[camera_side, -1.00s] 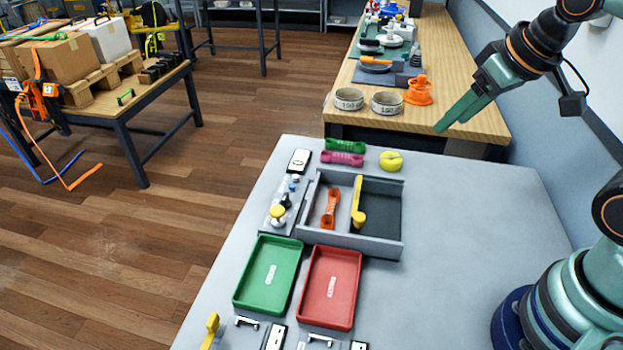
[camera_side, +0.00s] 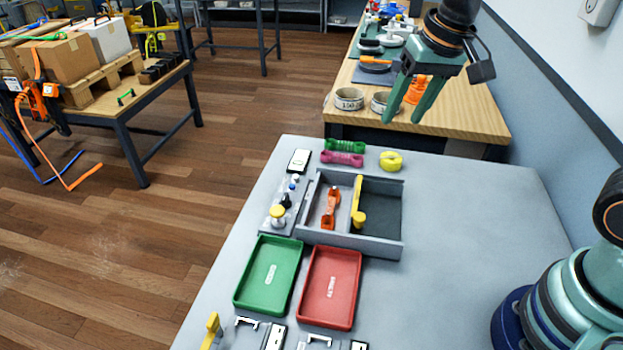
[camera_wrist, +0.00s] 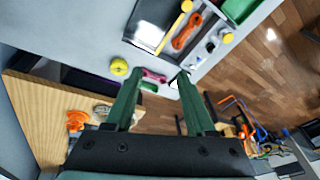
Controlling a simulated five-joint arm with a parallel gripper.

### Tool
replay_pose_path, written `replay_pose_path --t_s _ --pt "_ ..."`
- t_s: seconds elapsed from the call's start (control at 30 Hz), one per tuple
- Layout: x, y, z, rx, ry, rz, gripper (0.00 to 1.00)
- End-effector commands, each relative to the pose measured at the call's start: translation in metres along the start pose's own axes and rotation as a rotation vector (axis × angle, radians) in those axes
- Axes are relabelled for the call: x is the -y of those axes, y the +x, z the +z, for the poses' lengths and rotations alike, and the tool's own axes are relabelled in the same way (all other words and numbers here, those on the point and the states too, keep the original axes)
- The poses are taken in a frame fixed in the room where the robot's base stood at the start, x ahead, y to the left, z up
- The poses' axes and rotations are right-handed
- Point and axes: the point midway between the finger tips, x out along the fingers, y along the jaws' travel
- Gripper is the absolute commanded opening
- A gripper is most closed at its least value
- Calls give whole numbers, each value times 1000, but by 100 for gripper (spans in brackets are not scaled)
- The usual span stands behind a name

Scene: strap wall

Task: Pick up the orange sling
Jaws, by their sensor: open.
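The orange sling (camera_side: 331,208) is a small bundle with wider ends, lying in the left compartment of a grey open tray (camera_side: 350,241) on the grey table. It also shows near the top of the wrist view (camera_wrist: 187,30). My gripper (camera_side: 403,118) is open and empty, pointing down, well above and behind the tray in the side view. In the wrist view its two fingers (camera_wrist: 160,78) are spread, with the sling apart from them and beyond the tips.
A yellow-handled piece (camera_side: 358,203) lies along the tray divider, close to the sling. Green (camera_side: 345,145) and pink (camera_side: 341,159) bundles and a yellow round piece (camera_side: 391,161) are behind the tray. Green (camera_side: 268,275) and red (camera_side: 330,287) trays stand in front. The table's right side is clear.

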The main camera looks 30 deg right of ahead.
Motion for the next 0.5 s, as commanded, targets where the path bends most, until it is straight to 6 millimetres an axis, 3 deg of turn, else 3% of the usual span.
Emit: replay_pose_path --t_s 0.2,0.5 --pt "40 43 -15 111 178 52 55" --pt "84 107 -16 206 393 151 55"
